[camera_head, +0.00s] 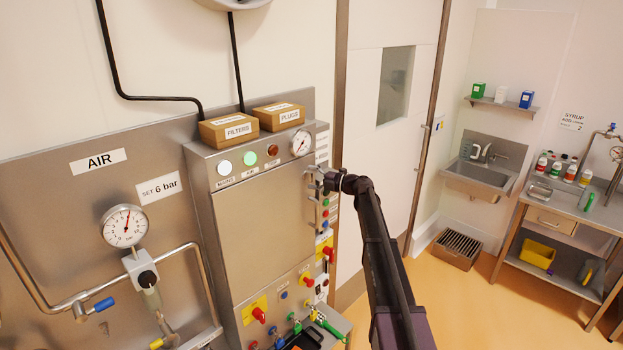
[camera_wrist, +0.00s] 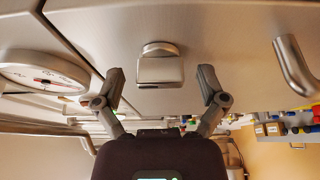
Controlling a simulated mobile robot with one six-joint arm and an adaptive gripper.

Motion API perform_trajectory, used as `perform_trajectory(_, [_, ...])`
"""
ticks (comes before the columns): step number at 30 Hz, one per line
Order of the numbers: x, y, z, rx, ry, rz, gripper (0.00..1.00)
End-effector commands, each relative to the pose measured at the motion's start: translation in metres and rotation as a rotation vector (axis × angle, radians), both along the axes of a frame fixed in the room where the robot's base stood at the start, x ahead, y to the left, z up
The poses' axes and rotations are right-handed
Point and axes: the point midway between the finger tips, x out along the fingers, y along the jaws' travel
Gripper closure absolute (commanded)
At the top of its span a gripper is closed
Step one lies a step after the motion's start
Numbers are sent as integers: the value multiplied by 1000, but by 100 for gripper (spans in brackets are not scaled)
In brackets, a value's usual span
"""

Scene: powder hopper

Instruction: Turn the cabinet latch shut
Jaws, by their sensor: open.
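The cabinet (camera_head: 262,225) is a grey steel box on the wall panel, with its door facing me. In the wrist view the latch (camera_wrist: 160,70), a small metal block on a round boss, is on the steel face between the round gauge and the bar handle. My gripper (camera_wrist: 161,80) is open, with one finger on each side of the latch and a visible gap on both sides. In the head view my gripper (camera_head: 322,178) is at the cabinet's upper right edge, below the gauge. There the latch is too small and too covered to make out.
A bar handle (camera_wrist: 292,66) stands out to the right of the latch in the wrist view. The gauge (camera_wrist: 45,78) is at left. Cardboard boxes (camera_head: 228,129) sit on the cabinet top. Red knobs (camera_head: 328,253) and buttons are below. Open floor (camera_head: 450,300) lies to the right.

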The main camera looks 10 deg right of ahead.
Motion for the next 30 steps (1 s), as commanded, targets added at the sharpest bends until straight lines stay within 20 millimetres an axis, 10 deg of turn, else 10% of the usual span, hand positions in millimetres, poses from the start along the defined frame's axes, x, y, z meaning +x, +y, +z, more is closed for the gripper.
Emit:
perform_trajectory(14, [-13, -19, 0, 0, 0, 0, 9])
perform_trajectory(30, [-54, -87, 0, 1, -1, -1, 9])
